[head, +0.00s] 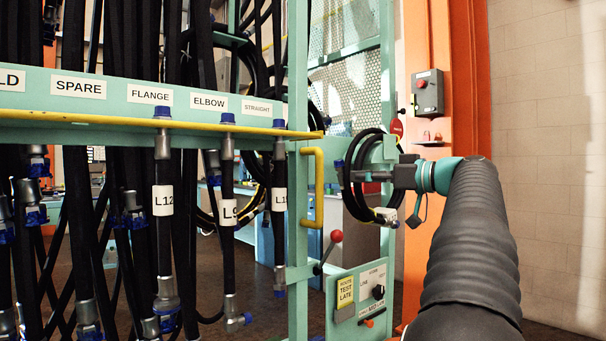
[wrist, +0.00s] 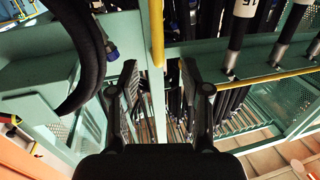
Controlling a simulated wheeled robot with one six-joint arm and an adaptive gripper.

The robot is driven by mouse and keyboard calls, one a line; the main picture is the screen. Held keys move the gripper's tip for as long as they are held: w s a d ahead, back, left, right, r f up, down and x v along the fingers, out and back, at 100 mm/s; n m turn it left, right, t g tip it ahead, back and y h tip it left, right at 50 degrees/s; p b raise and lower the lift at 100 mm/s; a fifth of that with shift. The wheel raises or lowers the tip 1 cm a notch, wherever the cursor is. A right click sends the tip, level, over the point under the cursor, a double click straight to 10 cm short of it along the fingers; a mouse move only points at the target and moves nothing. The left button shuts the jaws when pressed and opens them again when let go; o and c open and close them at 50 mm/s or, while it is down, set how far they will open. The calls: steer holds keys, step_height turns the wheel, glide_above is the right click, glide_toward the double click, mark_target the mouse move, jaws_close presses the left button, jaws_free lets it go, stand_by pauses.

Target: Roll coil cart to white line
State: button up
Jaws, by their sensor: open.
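A yellow handle (head: 318,187) is fixed to a pale green upright post (head: 298,110), part of a frame with hanging hoses; I cannot tell whether this is the coil cart. A coiled black hose (head: 351,200) with blue end caps hangs to the right of the handle. My gripper (head: 368,176) points left towards the handle and overlaps the coil in the head view. In the wrist view, my gripper (wrist: 166,88) is open and empty. A yellow bar (wrist: 157,35), likely the handle, shows ahead between the fingers, apart from them. I see no white line.
Labelled black hoses (head: 163,200) hang below a green rail with a yellow edge bar (head: 110,121). An orange column (head: 468,80) stands at right.

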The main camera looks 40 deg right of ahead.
mark_target(322, 173)
steer(key=x, duration=0.4)
steer(key=p+x, duration=0.1)
steer(key=x, duration=0.4)
steer(key=p+x, duration=0.1)
steer(key=x, duration=0.3)
steer(key=shift+w+d+r, duration=0.2)
steer(key=shift+w+r, duration=0.05)
jaws_close()
